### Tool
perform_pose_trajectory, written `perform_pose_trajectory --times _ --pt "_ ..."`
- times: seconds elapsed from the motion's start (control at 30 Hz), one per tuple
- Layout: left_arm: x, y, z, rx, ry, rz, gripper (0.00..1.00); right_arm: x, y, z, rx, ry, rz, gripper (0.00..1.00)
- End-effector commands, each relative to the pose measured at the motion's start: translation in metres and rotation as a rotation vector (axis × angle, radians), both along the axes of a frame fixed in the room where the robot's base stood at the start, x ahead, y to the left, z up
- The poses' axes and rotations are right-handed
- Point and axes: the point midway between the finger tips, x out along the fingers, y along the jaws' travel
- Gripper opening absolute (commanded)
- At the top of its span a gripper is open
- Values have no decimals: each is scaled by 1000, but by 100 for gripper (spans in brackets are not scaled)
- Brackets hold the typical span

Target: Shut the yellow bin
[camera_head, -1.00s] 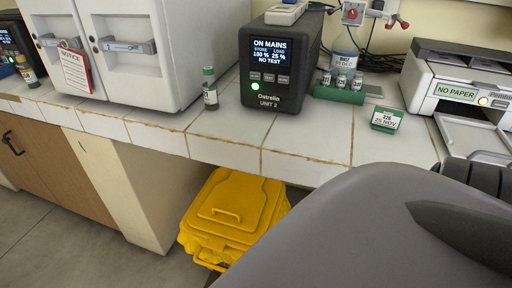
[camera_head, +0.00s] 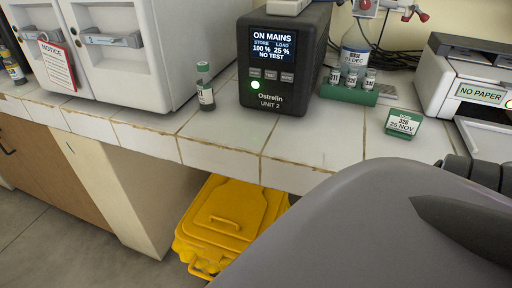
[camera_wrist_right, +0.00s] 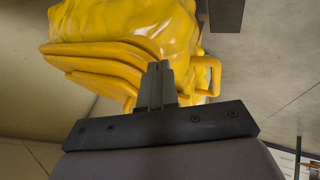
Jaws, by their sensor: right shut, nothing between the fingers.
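The yellow bin (camera_head: 225,222) stands on the floor under the tiled bench in the head view, partly hidden by my arm. Its lid with a raised handle lies over the top, and yellow folds show beneath the lid's edge. I cannot tell whether it is fully shut. In the right wrist view, the bin (camera_wrist_right: 175,20) fills the upper middle, with its layered rim at the left and a loop handle at the right. My right gripper (camera_wrist_right: 156,66) is shut and empty, its tips overlapping the rim; contact is unclear. My left gripper is not in view.
The bench edge (camera_head: 220,160) overhangs the bin. On it stand a power unit (camera_head: 285,60), a capped vial (camera_head: 205,86), a green vial rack (camera_head: 349,93), a small green box (camera_head: 403,123) and a printer (camera_head: 470,75). A bench support panel (camera_head: 120,195) is left of the bin.

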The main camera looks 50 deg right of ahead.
Motion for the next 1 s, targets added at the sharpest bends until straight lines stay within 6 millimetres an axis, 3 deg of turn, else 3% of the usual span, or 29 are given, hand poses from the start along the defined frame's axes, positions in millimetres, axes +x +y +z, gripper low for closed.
perform_pose_trajectory --times 0.73,0.87,1.0 --pt "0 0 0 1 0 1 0 -1 0 0 -1 0 0 0" --pt "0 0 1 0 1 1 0 3 -10 1 -2 -1 -2 0" --pt "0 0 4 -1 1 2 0 13 -32 2 -6 -3 -4 0"
